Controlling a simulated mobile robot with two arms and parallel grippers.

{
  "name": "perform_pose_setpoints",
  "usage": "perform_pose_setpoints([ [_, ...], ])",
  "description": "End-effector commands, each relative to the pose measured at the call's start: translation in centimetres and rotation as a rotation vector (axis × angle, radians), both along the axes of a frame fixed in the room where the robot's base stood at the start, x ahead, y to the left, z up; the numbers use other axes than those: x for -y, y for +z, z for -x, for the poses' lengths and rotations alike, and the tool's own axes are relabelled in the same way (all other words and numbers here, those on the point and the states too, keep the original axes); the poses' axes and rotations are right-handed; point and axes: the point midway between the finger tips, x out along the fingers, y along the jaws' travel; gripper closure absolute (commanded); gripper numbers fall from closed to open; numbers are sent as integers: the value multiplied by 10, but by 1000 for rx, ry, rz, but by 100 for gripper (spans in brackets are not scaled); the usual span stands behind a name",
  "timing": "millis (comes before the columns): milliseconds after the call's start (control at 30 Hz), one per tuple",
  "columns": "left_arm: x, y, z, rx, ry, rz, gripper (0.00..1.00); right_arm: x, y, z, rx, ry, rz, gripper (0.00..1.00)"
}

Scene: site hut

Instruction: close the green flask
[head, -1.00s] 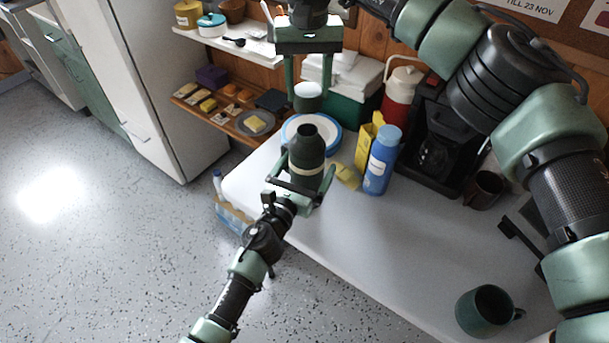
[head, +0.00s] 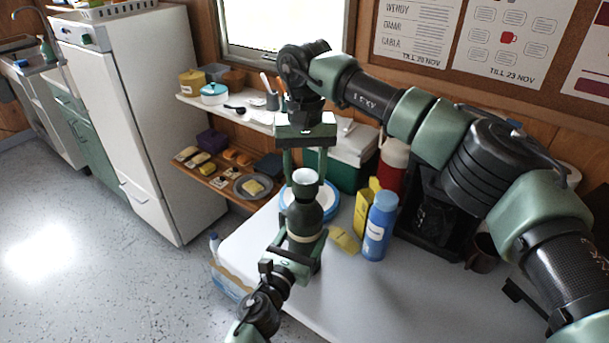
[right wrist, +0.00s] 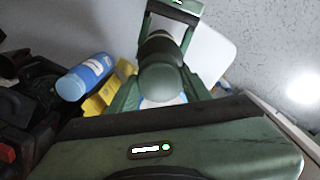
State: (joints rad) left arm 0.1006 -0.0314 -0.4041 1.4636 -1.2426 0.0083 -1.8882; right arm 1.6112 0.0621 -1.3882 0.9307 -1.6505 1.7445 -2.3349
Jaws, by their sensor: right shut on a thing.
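The green flask (head: 304,215) stands upright over the front of the table, with a pale band round its body. My left gripper (head: 303,244) is around its lower body and holds it. My right gripper (head: 305,172) points down from above, shut on a small cup-shaped lid (head: 305,178) with a white top. The lid is right over the flask's mouth and hides it. I cannot tell whether lid and flask touch. In the right wrist view, the green flask (right wrist: 160,50) shows beyond my right gripper's body, close to my left gripper (right wrist: 175,10).
A blue bottle (head: 379,225) and a yellow box (head: 361,210) stand close on the right. A blue-rimmed plate (head: 330,207) lies behind the flask. A red jug (head: 392,170) and a dark coffee machine (head: 435,210) are farther right. The table's front right (head: 390,300) is clear.

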Motion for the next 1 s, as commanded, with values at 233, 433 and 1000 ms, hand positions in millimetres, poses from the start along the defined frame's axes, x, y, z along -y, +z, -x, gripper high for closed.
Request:
perform_pose_setpoints([
  [233,0,0,0,-1,0,0,100,0,-7,0,2,0,0,97],
  [433,0,0,0,-1,0,0,100,0,-7,0,1,0,0,97],
  [1000,0,-1,0,-1,0,0,100,0,-25,0,2,0,0,97],
])
